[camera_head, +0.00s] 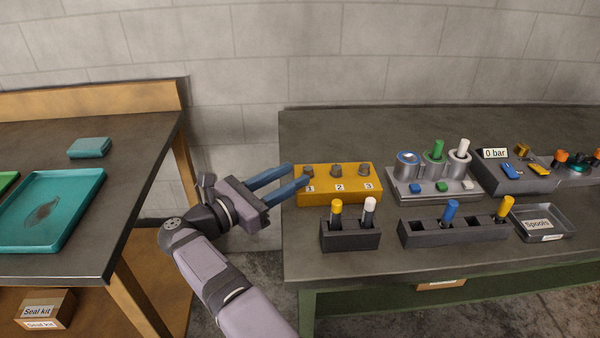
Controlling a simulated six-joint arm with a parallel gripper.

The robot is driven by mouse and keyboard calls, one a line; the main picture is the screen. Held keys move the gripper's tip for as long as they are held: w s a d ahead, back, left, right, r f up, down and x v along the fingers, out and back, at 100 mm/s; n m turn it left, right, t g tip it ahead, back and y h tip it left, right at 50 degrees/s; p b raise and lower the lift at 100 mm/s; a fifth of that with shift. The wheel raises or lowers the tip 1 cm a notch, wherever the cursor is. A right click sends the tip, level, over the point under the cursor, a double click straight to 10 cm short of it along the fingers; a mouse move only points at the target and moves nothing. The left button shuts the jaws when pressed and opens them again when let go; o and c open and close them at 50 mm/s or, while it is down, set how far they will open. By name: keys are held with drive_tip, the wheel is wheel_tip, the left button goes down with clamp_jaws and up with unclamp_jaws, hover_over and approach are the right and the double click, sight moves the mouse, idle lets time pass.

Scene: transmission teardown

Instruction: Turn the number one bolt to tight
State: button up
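A yellow block (338,197) on the right bench carries three grey bolts above labels 1, 2 and 3. The number one bolt (308,170) is at the block's left end. The number two bolt (336,170) and number three bolt (364,170) stand to its right. My gripper (297,175) comes in from the left with its two blue fingers apart and nothing seen between them. The fingertips are close to the number one bolt; the lower one overlaps the block's left end in the picture. I cannot tell whether they touch.
A dark holder (350,237) with yellow-topped and white-topped pieces stands in front of the block. A longer slotted rack (425,232), a grey tray of cylinders (404,190) and a Spools tray (553,231) lie to the right. A gap separates the benches.

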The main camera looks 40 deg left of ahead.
drive_tip(key=shift+s+a, duration=0.1)
drive_tip(key=shift+s, duration=0.6)
